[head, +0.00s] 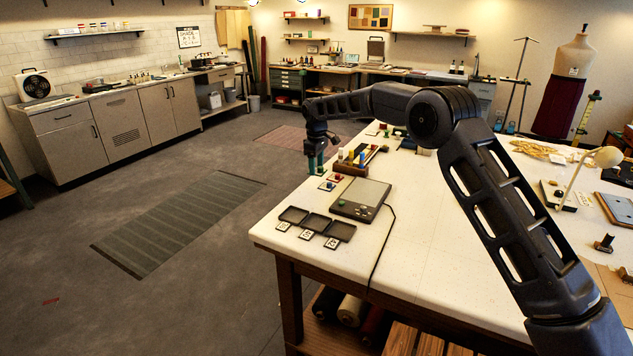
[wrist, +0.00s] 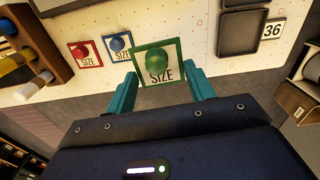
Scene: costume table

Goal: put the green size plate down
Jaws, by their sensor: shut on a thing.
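The green size plate (wrist: 177,53), a white square with a green border, a green knob and the word SIZE, is between the two teal fingers of my gripper (wrist: 161,74) in the wrist view. The gripper is shut on it, and it looks nearer the camera than the table's other plates. In the head view my gripper (head: 316,163) points down near the far left edge of the white table (head: 420,240). I cannot tell there how high the plate is.
A red-knobbed plate (wrist: 84,54) and a blue-knobbed plate (wrist: 118,46) lie beside it. A wooden rack (head: 353,168) with coloured pegs stands nearby. A dark flat device (head: 361,196) and three dark trays (head: 341,232) with number cards lie nearer the front. Floor shows past the table edge.

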